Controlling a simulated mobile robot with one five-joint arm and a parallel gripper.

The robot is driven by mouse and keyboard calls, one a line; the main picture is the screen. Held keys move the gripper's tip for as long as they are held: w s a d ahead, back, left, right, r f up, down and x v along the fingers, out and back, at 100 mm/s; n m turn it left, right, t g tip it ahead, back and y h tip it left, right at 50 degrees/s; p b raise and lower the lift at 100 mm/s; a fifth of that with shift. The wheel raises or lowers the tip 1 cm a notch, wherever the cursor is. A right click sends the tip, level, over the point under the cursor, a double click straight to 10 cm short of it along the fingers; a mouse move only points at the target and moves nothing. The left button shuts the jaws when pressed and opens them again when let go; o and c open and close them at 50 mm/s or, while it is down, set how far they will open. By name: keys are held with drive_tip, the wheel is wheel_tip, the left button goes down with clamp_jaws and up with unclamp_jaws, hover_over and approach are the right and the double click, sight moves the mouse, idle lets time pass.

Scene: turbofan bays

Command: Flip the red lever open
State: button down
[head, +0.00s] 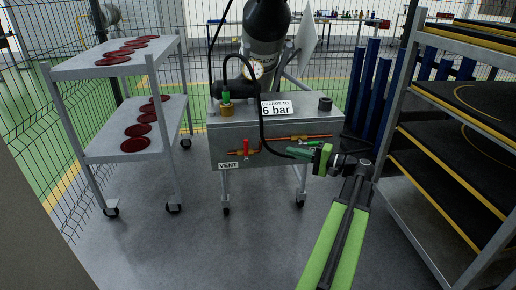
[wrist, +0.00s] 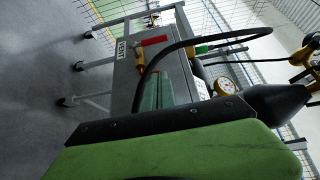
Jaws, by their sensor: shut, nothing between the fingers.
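The red lever (head: 246,147) stands upright on a brass valve on the front face of a grey metal cart (head: 221,139), just above the VENT label (head: 229,166). In the wrist view, which is turned sideways, the red lever (wrist: 155,40) shows beyond my fingers. My gripper (head: 294,152) is in front of the cart, to the right of the lever and apart from it. Its green fingers (wrist: 154,92) are shut and empty. A black hose crosses in front of the cart between the lever and my gripper.
A sign reading 6 bar (head: 276,107), a gauge (head: 256,70) and a green-handled fitting (head: 226,98) are above the cart top. A shelf with red discs (head: 98,65) stands left, a rack with black trays (head: 455,150) right. The floor in front is clear.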

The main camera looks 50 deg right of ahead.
approach(246, 148)
drive_tip(key=w+d, duration=0.4)
drive_tip(key=w, duration=0.1)
drive_tip(key=shift+w+a, duration=0.3)
drive_tip(key=shift+a, duration=0.35)
drive_tip(key=shift+w+a, duration=0.3)
drive_tip(key=shift+a, duration=0.3)
drive_tip(key=shift+w+a, duration=0.3)
drive_tip(key=shift+a, duration=0.35)
drive_tip(key=shift+a+r, duration=0.1)
